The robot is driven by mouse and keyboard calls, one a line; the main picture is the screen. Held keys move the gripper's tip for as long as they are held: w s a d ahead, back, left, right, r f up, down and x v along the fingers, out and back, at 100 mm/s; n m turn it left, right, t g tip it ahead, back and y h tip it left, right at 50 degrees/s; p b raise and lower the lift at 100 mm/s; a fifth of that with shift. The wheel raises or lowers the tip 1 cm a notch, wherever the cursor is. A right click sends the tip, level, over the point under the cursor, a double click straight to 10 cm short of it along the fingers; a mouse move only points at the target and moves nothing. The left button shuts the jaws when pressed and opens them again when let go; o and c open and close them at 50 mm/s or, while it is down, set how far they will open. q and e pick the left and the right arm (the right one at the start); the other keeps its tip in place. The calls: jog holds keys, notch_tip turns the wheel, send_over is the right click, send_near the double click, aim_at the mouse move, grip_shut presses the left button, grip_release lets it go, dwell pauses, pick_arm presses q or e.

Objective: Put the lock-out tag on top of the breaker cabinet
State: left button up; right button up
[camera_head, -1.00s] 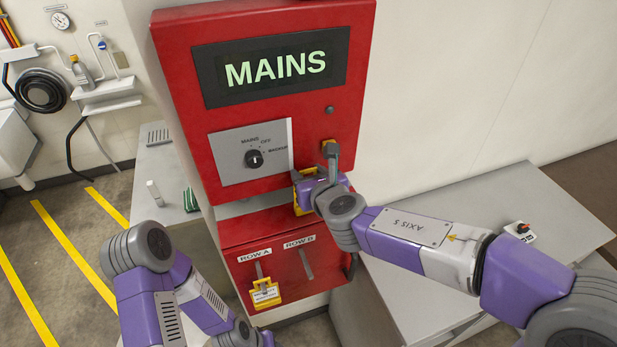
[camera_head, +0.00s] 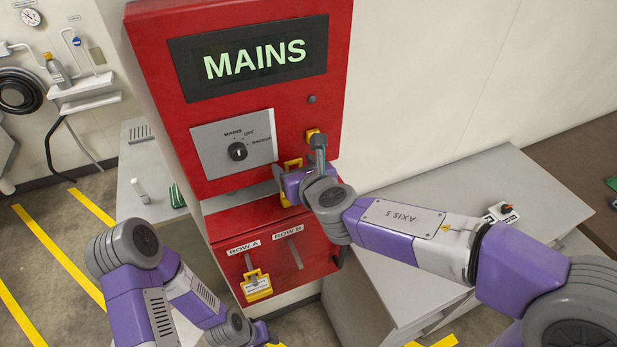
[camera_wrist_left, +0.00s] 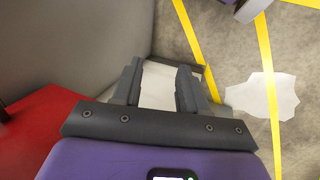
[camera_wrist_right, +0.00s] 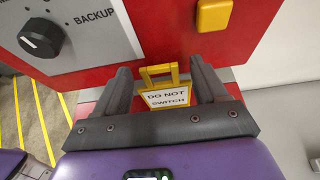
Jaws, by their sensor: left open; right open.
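A yellow lock-out tag with a white "DO NOT SWITCH" label (camera_wrist_right: 166,97) stands upright between the fingers of my right gripper (camera_wrist_right: 163,82). These fingers are open on both sides of it. In the head view my right gripper partly hides this tag (camera_head: 292,164), just above the lower red box. A second yellow tag (camera_head: 257,287) hangs at the ROW A lever on the front of that lower box, the breaker cabinet (camera_head: 268,243). My left gripper (camera_wrist_left: 161,85) is open, low down beside the cabinet and pointed at the floor, with nothing seen held.
The red upper panel with the MAINS display (camera_head: 250,58) and rotary knob (camera_head: 237,151) rises close above the right gripper. A yellow button (camera_head: 312,133) is near my right wrist.

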jog(key=p+v, duration=0.2)
jog(key=v, duration=0.8)
jog(key=shift+s+p, duration=0.3)
jog(key=shift+p, duration=0.05)
